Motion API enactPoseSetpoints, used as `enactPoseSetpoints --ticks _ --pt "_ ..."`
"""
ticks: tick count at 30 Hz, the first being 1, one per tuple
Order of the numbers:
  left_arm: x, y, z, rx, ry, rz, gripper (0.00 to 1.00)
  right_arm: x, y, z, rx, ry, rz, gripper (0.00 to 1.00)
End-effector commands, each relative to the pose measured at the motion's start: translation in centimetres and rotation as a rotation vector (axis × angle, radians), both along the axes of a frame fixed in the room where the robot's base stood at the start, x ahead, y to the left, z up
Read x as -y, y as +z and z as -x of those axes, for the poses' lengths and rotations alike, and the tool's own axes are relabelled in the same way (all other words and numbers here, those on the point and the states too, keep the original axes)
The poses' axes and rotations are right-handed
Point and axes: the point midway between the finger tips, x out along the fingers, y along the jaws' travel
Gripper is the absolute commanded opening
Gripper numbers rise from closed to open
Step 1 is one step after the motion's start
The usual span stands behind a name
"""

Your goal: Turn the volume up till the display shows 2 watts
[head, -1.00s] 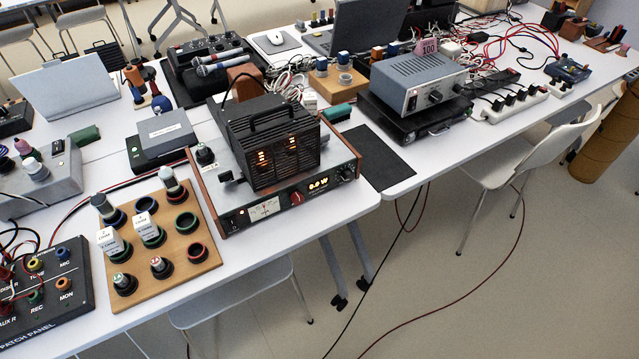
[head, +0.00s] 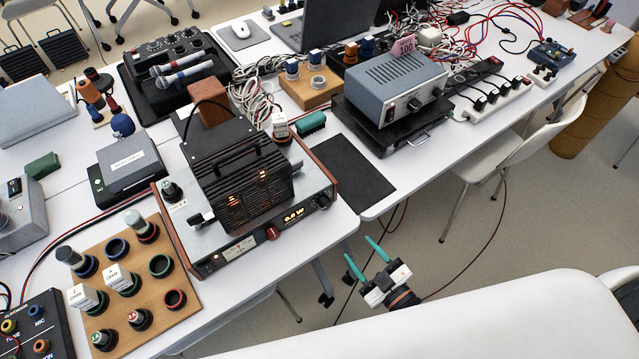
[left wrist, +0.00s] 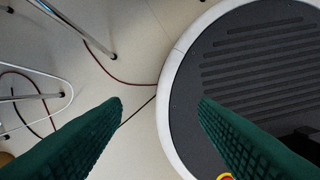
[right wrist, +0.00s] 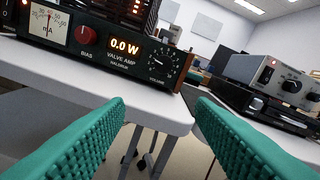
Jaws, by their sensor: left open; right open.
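The valve amp (head: 235,255) stands at the table's front edge, with a black caged top and wooden sides. Its lit display (head: 293,215) reads 0.0 W, clearer in the right wrist view (right wrist: 125,47). The volume knob (right wrist: 160,66) is black, at the panel's right end; in the head view it is small (head: 322,202). The red bias knob (right wrist: 88,34) sits left of the display. My right gripper (head: 358,247) is open and empty, in front of the table edge, apart from the amp. My left gripper (left wrist: 160,104) is open over the floor, outside the head view.
A wooden board (head: 140,285) with tubes and sockets lies left of the amp. A dark mat (head: 350,175) and a grey-blue power unit (head: 398,85) are to its right. A white chair (head: 500,150) stands at the right. The space before the amp's panel is clear.

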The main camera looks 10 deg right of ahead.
Motion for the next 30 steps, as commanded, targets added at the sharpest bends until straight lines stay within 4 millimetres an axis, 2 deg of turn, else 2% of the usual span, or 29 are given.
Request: enactPoseSetpoints --ticks 1,4,8,12,21,25,30 --pt "0.0 0.3 0.3 -0.004 0.0 0.0 0.54 -0.2 1.4 0.0 0.029 0.006 -0.006 0.5" --pt "0.0 0.3 0.9 -0.012 -0.001 -0.001 0.54 -0.5 2.4 -0.4 0.058 0.009 -0.012 0.5" --pt "-0.1 0.4 1.9 -0.027 -0.001 -0.002 0.54 -1.0 2.4 -1.9 0.06 0.009 -0.012 0.5" --pt "-0.1 0.8 2.4 -0.036 -0.002 -0.003 0.54 -1.9 2.5 -4.5 0.06 0.008 -0.012 0.5" --pt "-0.2 1.3 1.8 -0.027 -0.003 -0.003 0.54 -3.8 2.3 -9.6 0.057 0.009 -0.01 0.5" --pt "-0.1 1.5 1.3 -0.019 -0.003 -0.002 0.54 -4.3 2.2 -10.8 0.056 0.01 -0.011 0.5" --pt "-0.1 1.5 1.3 -0.018 -0.003 -0.002 0.54 -4.5 2.2 -11.4 0.055 0.009 -0.01 0.5"
